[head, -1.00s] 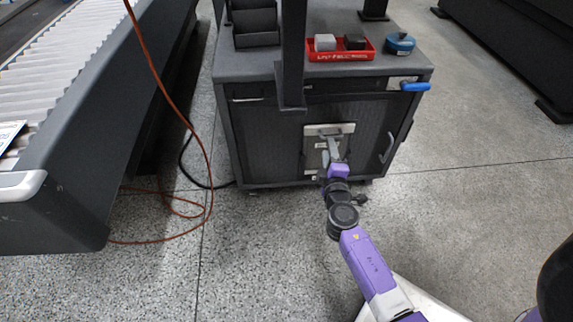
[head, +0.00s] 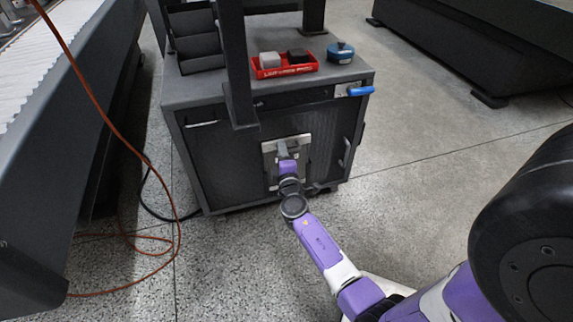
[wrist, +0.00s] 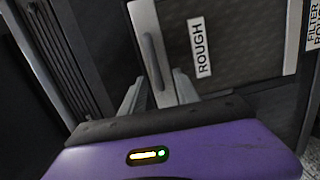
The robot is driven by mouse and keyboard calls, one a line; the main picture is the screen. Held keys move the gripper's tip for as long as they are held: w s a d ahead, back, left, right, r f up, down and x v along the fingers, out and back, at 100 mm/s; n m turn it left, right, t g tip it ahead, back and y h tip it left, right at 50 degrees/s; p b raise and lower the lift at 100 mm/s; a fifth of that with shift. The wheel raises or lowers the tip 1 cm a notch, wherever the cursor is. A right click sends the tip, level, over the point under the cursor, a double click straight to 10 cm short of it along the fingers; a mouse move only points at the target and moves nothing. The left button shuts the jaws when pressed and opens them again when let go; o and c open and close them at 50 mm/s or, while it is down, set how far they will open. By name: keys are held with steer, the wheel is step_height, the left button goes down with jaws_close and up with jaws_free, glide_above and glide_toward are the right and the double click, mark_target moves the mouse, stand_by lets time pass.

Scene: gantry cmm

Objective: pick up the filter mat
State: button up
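The filter mat (head: 303,147) is a flat grey panel in a light metal frame, upright on the front of the dark cabinet. In the wrist view the mat (wrist: 245,45) shows a dark patterned face, a white "ROUGH" label and a grey bar handle on its left strip. My gripper (head: 286,152) is right in front of the mat and hides part of it in the head view. In the wrist view my gripper (wrist: 160,88) has its two fingers apart, one on either side of the handle's lower end. Contact with the handle cannot be made out.
The cabinet (head: 220,160) carries a red tray (head: 287,70) with two blocks, a blue round item (head: 340,53) and a dark post (head: 236,65). An orange cable (head: 110,125) hangs at left beside the conveyor (head: 90,60).

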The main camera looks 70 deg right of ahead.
jaws_close()
steer(key=shift+f, duration=0.1)
steer(key=shift+s+f, duration=0.1)
stand_by(1.2)
